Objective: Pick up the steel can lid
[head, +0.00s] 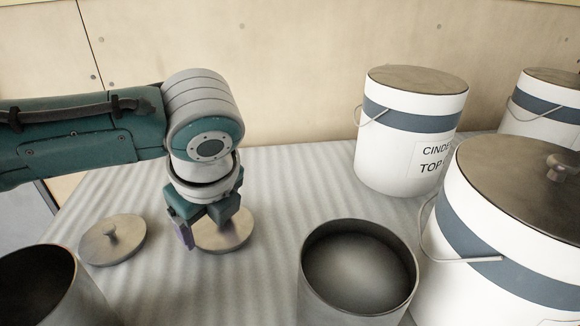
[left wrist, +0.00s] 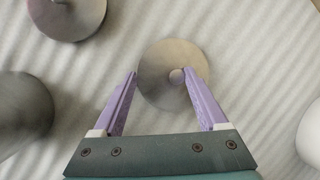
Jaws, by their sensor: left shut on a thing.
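A round steel lid (head: 236,241) with a small knob is under my left gripper (head: 207,234), on or just above the ridged table top; I cannot tell which. In the left wrist view the lid (left wrist: 172,98) lies between the purple fingers of my left gripper (left wrist: 161,72), its knob close to the right fingertip. My left gripper is shut on this lid; the exact contact is hard to make out. A second steel lid (head: 113,240), also knobbed, lies flat to the left. It also shows in the left wrist view (left wrist: 65,22). My right gripper is not in view.
An open steel can (head: 358,308) stands to the right of the gripper, another (head: 45,290) at the lower left. White lidded buckets with blue bands (head: 405,170) stand at the right; a large one (head: 490,230) is nearest. A wooden wall (head: 270,70) closes the back.

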